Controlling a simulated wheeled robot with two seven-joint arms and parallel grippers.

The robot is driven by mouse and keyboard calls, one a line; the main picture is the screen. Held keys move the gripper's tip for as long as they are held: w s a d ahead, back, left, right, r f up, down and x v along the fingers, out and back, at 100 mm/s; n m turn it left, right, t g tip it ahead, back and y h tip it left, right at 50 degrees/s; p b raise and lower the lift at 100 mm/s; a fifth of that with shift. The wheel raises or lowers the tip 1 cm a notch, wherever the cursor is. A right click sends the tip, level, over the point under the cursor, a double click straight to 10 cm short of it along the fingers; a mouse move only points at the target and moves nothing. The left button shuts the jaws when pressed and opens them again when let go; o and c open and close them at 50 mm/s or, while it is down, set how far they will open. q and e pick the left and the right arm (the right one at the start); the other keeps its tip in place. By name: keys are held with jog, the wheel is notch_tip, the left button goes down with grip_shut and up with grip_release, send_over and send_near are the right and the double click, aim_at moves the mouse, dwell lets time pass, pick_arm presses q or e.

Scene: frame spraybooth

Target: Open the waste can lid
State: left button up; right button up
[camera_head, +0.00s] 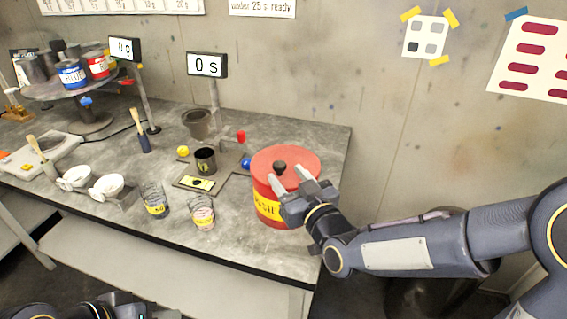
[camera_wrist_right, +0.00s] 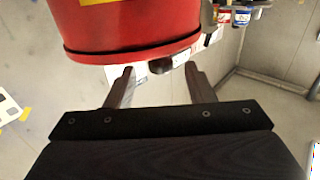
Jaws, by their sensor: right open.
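The waste can (camera_head: 267,205) is a red cylinder with a yellow label, standing near the right front corner of the bench. Its red lid (camera_head: 301,158) lies flat and closed on top, with a dark knob (camera_head: 280,167) in the middle. My right gripper (camera_head: 288,173) is open, its fingertips at the lid knob. In the right wrist view the can appears upside down, and the knob (camera_wrist_right: 160,66) shows beyond and between the open fingertips (camera_wrist_right: 159,70). Contact with the knob cannot be told. My left gripper's fingers are not visible.
Two displays (camera_head: 207,65) stand behind. The bench's right edge is close to the can.

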aim_at(283, 171)
jog(key=shift+p+x, duration=0.4)
jog(key=shift+x, duration=1.95)
jog(key=shift+s, duration=0.1)
jog(key=shift+c, duration=0.4)
grip_shut()
